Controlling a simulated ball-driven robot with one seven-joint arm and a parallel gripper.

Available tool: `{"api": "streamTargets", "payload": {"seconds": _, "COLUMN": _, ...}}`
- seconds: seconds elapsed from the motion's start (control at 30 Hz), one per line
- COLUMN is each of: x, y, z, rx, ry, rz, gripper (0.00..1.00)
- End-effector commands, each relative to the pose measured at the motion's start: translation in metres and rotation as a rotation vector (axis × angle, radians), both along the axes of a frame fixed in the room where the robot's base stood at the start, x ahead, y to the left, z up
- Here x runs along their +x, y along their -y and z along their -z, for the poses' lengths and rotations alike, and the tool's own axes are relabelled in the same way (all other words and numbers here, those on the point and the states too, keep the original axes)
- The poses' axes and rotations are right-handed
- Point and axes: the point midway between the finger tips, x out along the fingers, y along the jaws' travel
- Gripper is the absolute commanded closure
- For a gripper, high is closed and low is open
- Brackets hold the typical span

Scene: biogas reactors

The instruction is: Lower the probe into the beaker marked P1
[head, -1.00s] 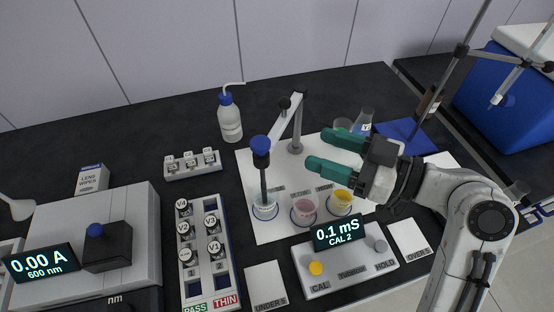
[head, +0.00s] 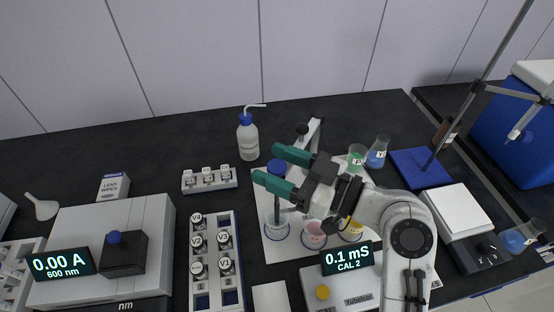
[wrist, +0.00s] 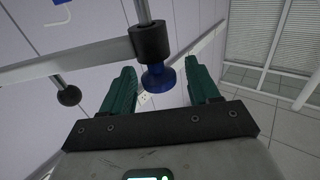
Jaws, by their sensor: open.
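The probe has a blue cap (head: 277,167) and a dark shaft, and hangs from a jointed grey stand arm (head: 313,132). Its shaft runs down to the clear beaker (head: 276,232) at the left of three; whether its tip is dipped is unclear. Beside it stand a pink beaker (head: 314,235) and a yellow beaker (head: 351,232). I cannot read a P1 mark on any. My gripper (head: 266,164) is open, its teal fingers on either side of the cap. In the wrist view the blue cap (wrist: 158,77) shows between the fingers, with a gap on each side.
A conductivity meter (head: 345,290) reading 0.1 mS, CAL 2, stands in front of the beakers. A vial rack (head: 215,300) is to the left. The back left bench is clear.

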Motion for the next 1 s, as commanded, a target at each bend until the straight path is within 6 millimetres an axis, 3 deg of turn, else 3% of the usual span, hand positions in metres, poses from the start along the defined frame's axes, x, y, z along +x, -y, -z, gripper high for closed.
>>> {"api": "streamTargets", "payload": {"seconds": 0.33, "x": 0.0013, "y": -0.0025, "z": 0.0001, "rx": 0.000, "ry": 0.000, "rz": 0.001, "gripper": 0.41}}
{"api": "streamTargets", "payload": {"seconds": 0.9, "x": 0.0012, "y": -0.0022, "z": 0.0002, "rx": 0.000, "ry": -0.001, "rz": 0.001, "gripper": 0.96}}
{"api": "streamTargets", "payload": {"seconds": 1.0, "x": 0.0012, "y": -0.0022, "z": 0.0002, "rx": 0.000, "ry": -0.001, "rz": 0.001, "gripper": 1.00}}
